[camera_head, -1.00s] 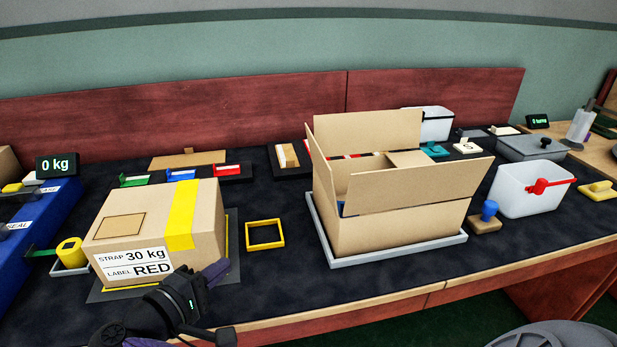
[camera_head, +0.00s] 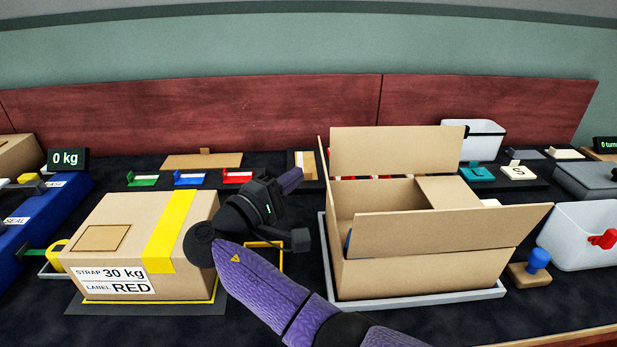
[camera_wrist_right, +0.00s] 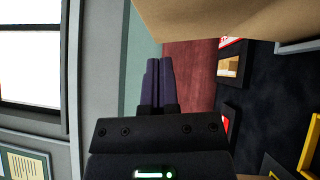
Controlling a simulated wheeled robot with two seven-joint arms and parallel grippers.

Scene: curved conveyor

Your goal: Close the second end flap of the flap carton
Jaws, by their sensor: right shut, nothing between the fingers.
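The flap carton (camera_head: 420,272) stands open on a grey tray (camera_head: 420,302). Its back flap (camera_head: 395,150) stands up and its front flap (camera_head: 450,227) leans outward. The right end flap (camera_head: 450,192) is folded inward. The left end flap (camera_head: 324,172) stands up, seen nearly edge-on. My right gripper (camera_head: 291,180) is shut and empty, left of this flap, its fingers pointing up and right. In the wrist view the fingers (camera_wrist_right: 158,82) are together, with cardboard (camera_wrist_right: 225,18) close beyond them. My left gripper is not in view.
A taped carton (camera_head: 125,235) marked 30 kg and RED sits left of my right arm. A yellow frame (camera_head: 281,262) lies between the cartons, partly behind my wrist. A blue-knobbed stamp (camera_head: 537,262) and white bin (camera_head: 590,232) stand at right. A red wall (camera_head: 230,120) bounds the back.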

